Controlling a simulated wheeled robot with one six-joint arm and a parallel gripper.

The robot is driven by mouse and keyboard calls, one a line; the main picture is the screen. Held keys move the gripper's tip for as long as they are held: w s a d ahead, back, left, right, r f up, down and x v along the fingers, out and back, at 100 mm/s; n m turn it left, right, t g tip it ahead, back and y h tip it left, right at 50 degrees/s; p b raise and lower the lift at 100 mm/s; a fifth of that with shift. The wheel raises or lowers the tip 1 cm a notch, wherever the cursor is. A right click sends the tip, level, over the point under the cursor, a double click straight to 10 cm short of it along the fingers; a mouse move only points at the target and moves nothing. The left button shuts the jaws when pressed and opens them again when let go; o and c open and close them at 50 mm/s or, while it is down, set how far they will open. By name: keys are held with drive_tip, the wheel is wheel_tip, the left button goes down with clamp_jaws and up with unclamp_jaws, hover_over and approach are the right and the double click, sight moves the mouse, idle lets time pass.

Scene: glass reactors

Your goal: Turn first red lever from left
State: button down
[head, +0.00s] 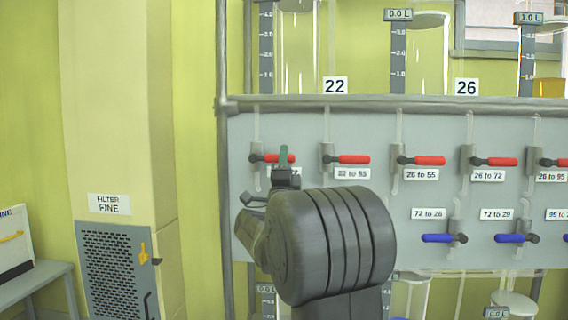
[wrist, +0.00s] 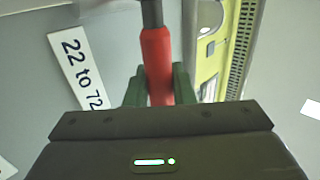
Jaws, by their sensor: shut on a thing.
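The first red lever from the left (head: 270,158) is on the grey panel, pointing right from its pivot, with its label partly hidden by my gripper. In the wrist view the red lever handle (wrist: 157,62) runs between the two green fingers, beside a label reading "22 to 72" (wrist: 77,68). My gripper (head: 284,157) is at the handle in the head view, shut on it. My arm hides the panel below the lever.
More red levers, such as the second (head: 347,159), run in a row to the right. Blue levers (head: 437,238) sit lower right. A metal rail (head: 400,101) crosses above the panel. A filter column (head: 118,130) stands at left.

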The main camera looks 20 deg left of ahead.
drive_tip(key=shift+f, duration=0.15)
drive_tip(key=c, duration=1.3)
unclamp_jaws()
drive_tip(key=shift+o, duration=0.2)
drive_tip(key=v, duration=1.3)
drive_tip(key=shift+s+f, duration=0.25)
drive_tip(key=shift+s, duration=0.1)
drive_tip(key=shift+w+d+r, duration=0.1)
drive_tip(key=x, duration=1.3)
drive_tip(key=shift+w+r, duration=0.25)
